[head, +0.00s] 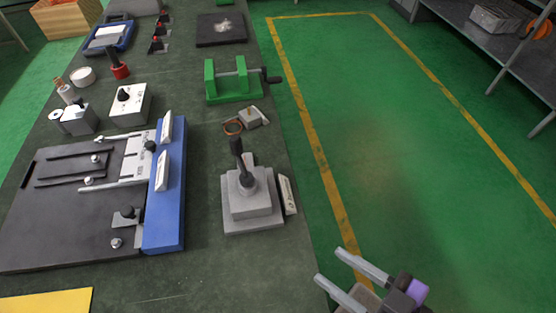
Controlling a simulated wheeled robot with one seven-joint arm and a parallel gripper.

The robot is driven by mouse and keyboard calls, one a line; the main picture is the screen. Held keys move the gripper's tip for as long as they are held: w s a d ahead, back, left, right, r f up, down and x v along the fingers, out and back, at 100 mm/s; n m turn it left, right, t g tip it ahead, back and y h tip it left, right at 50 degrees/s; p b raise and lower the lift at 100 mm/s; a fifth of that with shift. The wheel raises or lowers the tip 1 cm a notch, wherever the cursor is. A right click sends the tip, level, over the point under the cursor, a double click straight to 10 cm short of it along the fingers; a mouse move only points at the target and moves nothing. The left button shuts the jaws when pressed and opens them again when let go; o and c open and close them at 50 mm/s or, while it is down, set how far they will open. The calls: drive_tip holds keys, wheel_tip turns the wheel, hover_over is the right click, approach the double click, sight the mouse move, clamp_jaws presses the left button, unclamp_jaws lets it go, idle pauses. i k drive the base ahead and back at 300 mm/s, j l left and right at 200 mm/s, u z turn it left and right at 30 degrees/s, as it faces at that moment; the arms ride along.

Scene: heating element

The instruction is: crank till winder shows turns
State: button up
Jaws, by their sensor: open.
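The winder (211,80) is a green frame with two uprights and a thin rod between them, standing near the right edge of the bench in the head view. Its dark crank (271,77) sticks out on the right side, past the bench edge. I cannot make out any turn counter on it. My gripper (329,266) is at the bottom right, beside the bench's right edge over the green floor. Its two grey fingers are apart with nothing between them. It is well away from the winder and its crank.
A grey block with a black lever (237,148) stands on the bench (205,265) between my gripper and the winder. A blue-edged fixture (168,210) fills the left. Floor right of the bench is clear.

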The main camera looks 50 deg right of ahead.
sight(246, 178)
drive_tip(key=l+u, duration=0.3)
drive_tip(key=l, duration=0.55)
drive_tip(key=k+l, duration=0.1)
drive_tip(key=l, duration=0.6)
drive_tip(key=k, duration=0.05)
